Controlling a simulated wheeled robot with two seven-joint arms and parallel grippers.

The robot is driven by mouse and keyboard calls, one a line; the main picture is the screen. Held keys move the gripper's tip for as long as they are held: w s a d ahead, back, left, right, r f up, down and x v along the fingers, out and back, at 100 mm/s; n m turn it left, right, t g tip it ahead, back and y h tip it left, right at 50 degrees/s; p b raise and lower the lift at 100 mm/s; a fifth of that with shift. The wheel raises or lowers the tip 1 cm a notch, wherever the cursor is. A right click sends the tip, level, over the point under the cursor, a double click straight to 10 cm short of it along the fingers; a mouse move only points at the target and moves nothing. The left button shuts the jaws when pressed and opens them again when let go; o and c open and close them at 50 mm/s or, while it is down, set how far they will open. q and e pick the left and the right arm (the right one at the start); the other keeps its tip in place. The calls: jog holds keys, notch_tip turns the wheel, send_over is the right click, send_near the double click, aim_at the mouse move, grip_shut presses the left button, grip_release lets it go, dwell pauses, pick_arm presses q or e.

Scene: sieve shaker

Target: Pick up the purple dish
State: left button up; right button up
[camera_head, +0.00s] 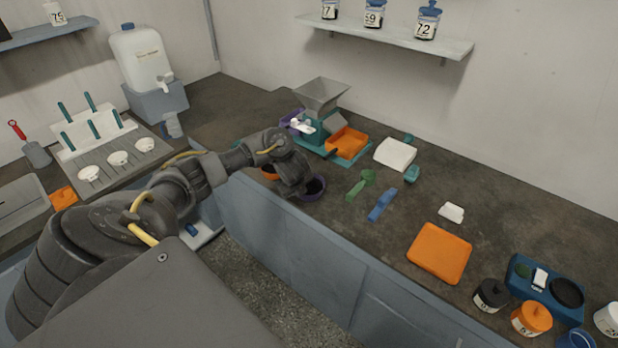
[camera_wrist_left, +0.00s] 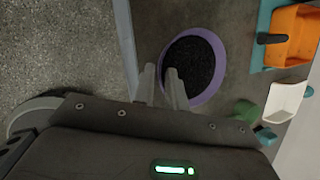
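The purple dish (camera_head: 317,196) is round and sits near the front edge of the counter, with dark granular material inside. In the left wrist view its purple rim (camera_wrist_left: 222,72) shows clearly. My left gripper (camera_wrist_left: 161,70) is at the dish's left side in that view, its two fingers apart with a gap between them. One finger overlaps the dark inside and the other lies outside the rim; I cannot tell whether they touch it. In the head view the left gripper (camera_head: 298,190) partly hides the dish. My right gripper is not in view.
An orange dish (camera_head: 269,171) is close to the left of my gripper. A teal machine with a hopper (camera_head: 321,95) and orange tray (camera_head: 346,141) stands behind. Green (camera_head: 361,184) and blue (camera_head: 382,205) scoop-like pieces lie to the right. An orange plate (camera_head: 440,252) lies further right.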

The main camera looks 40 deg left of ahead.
aim_at(309, 187)
pick_arm(q)
jog(key=x, duration=0.3)
jog(key=shift+w+a+f, duration=0.15)
jog(key=shift+w+f, duration=0.05)
jog(key=shift+f, duration=0.05)
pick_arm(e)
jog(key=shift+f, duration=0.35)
pick_arm(q)
grip_shut()
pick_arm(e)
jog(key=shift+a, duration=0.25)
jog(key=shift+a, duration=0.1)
pick_arm(q)
jog(key=shift+r, duration=0.15)
